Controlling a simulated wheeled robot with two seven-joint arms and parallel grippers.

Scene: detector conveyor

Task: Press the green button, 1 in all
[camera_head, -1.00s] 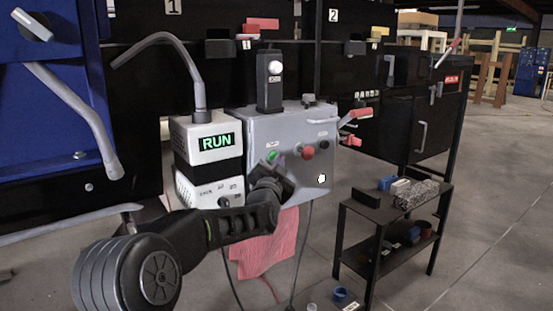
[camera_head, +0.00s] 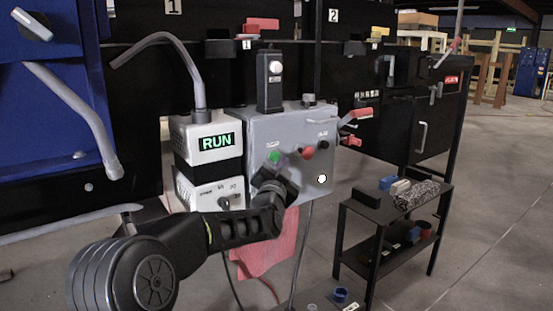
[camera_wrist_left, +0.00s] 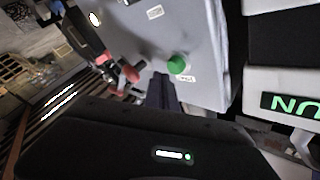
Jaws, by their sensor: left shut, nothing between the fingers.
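The green button (camera_head: 274,157) is on the front of a grey control box (camera_head: 318,180), left of a red knob (camera_head: 307,153). In the left wrist view the green button (camera_wrist_left: 178,64) shows whole, standing out from the grey panel. My left gripper (camera_head: 272,172) is shut and empty, just in front of the panel and a little below the button. In the left wrist view its dark fingers (camera_wrist_left: 163,92) lie beside the button. I cannot tell whether they touch the panel. My right gripper is not in view.
A white unit with a green RUN display (camera_head: 216,142) stands left of the box. Red-handled levers (camera_head: 352,118) stick out at the box's right. A low black shelf (camera_head: 384,213) with small items stands to the right. A red cloth (camera_head: 262,257) hangs below the box.

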